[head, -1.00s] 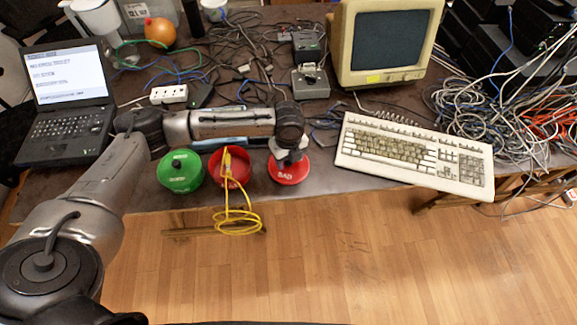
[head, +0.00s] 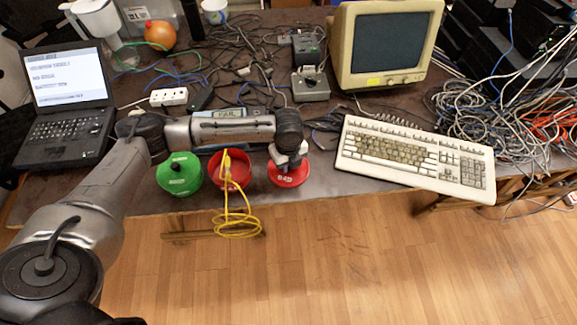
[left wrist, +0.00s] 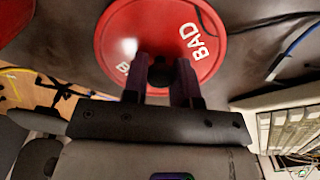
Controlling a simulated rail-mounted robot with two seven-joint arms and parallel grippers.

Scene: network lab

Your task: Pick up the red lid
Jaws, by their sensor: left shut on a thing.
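The red lid (head: 289,177) with white "BAD" lettering is at the front of the desk, right of the red bowl. It also shows large in the left wrist view (left wrist: 119,32). My left gripper (head: 289,160) is above it, pointing down. In the left wrist view its fingers (left wrist: 160,75) are shut on the dark knob at the lid's middle. I cannot tell whether the lid touches the desk. My right gripper is not in view.
An open red bowl (head: 240,171) with a yellow cable (head: 237,222) hanging over the desk edge is left of the lid. A green lidded bowl (head: 179,185) stands further left. A keyboard (head: 415,157) lies to the right. A laptop (head: 68,92) and tangled cables surround the area.

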